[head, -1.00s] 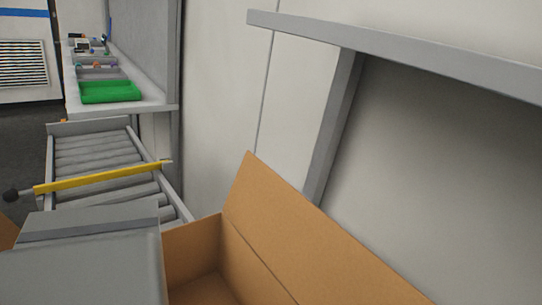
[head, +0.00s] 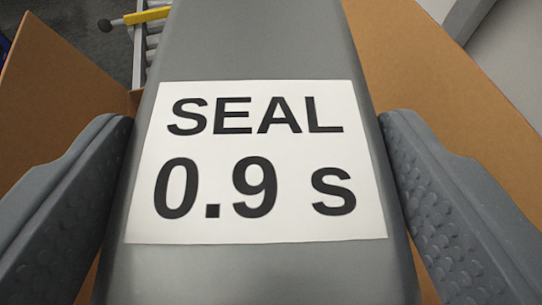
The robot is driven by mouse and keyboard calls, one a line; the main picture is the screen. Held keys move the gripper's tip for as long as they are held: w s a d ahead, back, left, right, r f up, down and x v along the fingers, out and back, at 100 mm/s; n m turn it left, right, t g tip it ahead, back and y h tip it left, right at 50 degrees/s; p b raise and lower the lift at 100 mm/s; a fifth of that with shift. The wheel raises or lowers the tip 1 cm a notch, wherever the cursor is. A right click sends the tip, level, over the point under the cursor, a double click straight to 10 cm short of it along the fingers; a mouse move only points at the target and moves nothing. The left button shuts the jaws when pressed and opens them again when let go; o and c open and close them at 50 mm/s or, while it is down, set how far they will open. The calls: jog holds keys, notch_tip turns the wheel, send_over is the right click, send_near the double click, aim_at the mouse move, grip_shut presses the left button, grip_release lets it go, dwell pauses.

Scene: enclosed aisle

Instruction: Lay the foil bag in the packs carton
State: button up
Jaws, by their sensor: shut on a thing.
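A smooth grey thing, which I take to be the foil bag (head: 250,45), fills the middle of the view. It carries a white label reading "SEAL 0.9 s". My gripper (head: 255,125) is shut on it, with one ridged grey finger against each side. Brown cardboard of an open carton (head: 50,100) shows to the left of the bag and also on the right. I see no label to tell whether it is the packs carton. The bag hides most of the carton's inside, so I cannot tell whether the bag touches its floor.
A roller conveyor (head: 150,45) with a yellow bar (head: 150,14) across it lies beyond the carton at the top left. Dark floor (head: 92,32) shows beside it. A grey frame post (head: 468,15) and pale wall stand at the top right.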

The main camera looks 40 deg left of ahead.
notch_tip(320, 180, down, 15)
jog(key=b, duration=1.1)
jog(key=shift+s, duration=0.15)
jog(key=o, duration=1.2)
jog(key=shift+r, duration=0.1)
jog(key=v, duration=1.3)
jog(key=shift+s+d, duration=0.15)
jog(key=shift+s, duration=0.1)
